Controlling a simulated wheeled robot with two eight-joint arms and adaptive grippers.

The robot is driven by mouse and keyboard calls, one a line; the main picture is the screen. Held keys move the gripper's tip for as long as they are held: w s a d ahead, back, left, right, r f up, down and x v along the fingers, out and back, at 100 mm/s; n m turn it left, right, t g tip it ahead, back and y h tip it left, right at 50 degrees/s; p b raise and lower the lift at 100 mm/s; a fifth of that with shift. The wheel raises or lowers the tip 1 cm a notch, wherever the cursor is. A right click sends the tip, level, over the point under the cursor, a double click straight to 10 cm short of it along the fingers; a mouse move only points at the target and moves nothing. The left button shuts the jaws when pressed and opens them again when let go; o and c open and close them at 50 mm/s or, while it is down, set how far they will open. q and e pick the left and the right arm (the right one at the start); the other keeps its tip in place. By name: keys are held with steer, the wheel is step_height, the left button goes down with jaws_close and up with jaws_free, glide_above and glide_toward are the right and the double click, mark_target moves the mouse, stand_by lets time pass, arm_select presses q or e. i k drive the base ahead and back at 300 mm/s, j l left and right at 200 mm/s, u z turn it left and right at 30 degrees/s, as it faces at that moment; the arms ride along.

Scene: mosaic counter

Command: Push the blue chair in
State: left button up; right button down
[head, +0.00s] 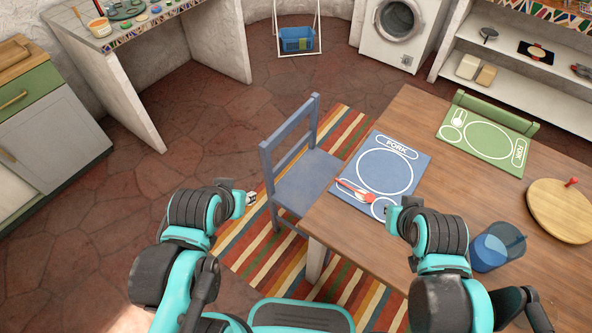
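The blue chair (299,180) stands upright at the left side of the wooden table (436,195). Its backrest faces left, and its seat reaches to the table edge, where the tabletop hides its far part. My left gripper (249,198) is to the left of the chair, close to its lower backrest side; I cannot tell whether they touch. My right gripper (389,210) is over the near edge of the blue placemat (384,171). Both grippers are small and partly hidden by my arms, so their finger opening is unclear.
A red spoon (356,192) lies on the blue placemat. A blue cup (496,247), a round wooden board (560,210) and a green placemat (485,140) are also on the table. A striped rug (262,250) lies under the chair. The floor to the left is clear.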

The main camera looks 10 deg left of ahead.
mark_target(296, 191)
steer(key=i+j+z, duration=0.25)
steer(key=j, duration=0.6)
steer(key=i+j+z, duration=0.25)
steer(key=j, duration=0.6)
steer(key=i+j+z, duration=0.15)
steer(key=j+z, duration=0.15)
steer(key=j, duration=0.65)
steer(key=j+z, duration=0.25)
steer(key=j, duration=0.65)
